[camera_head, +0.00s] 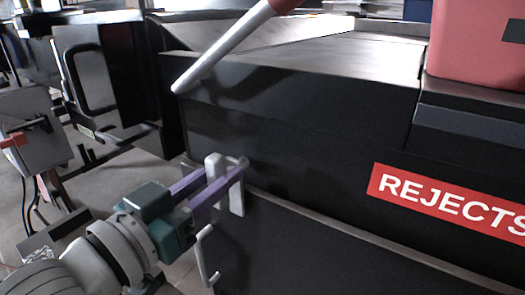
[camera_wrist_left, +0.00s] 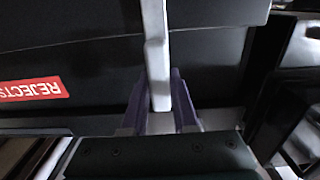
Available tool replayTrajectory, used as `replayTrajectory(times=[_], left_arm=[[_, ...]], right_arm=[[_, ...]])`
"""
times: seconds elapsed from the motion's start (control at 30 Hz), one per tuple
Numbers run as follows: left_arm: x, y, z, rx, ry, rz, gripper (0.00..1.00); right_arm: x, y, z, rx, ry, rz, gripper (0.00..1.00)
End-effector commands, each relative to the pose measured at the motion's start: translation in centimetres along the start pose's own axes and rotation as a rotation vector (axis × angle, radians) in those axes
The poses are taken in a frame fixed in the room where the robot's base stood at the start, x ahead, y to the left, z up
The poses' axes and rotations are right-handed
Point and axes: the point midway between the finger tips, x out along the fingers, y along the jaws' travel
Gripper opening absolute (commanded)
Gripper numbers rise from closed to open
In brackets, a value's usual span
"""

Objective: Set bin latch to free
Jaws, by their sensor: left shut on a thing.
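The bin latch (camera_head: 236,201) is a pale grey lever on the dark front panel of the reject bin housing (camera_head: 300,150), left of the red REJECTS label (camera_head: 450,200). My left gripper (camera_head: 222,178) has its purple fingers shut on the latch, one on each side. In the left wrist view the pale latch bar (camera_wrist_left: 156,40) runs down from the top edge to between the purple fingers (camera_wrist_left: 159,98). The fingers hide part of the latch. I see no marking that tells the latch's setting. My right gripper is not in view.
A grey crank-shaped handle (camera_head: 203,258) sits just below my left gripper. A pale bar (camera_head: 225,48) slants over the housing's top edge. A red box (camera_head: 475,45) stands at upper right. A grey panel on a stand (camera_head: 35,130) is at the left.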

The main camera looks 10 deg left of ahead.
Motion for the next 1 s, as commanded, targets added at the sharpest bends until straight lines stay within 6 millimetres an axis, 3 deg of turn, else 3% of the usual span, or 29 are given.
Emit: replayTrajectory(times=[0.37, 1.0], left_arm=[[-0.01, -0.17, -0.07, -0.169, -0.001, 0.0, 0.0], [0.0, -0.61, 0.28, -0.766, 0.0, 0.0, 0.0]], right_arm=[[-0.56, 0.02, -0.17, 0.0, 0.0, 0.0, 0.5], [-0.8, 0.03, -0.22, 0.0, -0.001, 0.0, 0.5]])
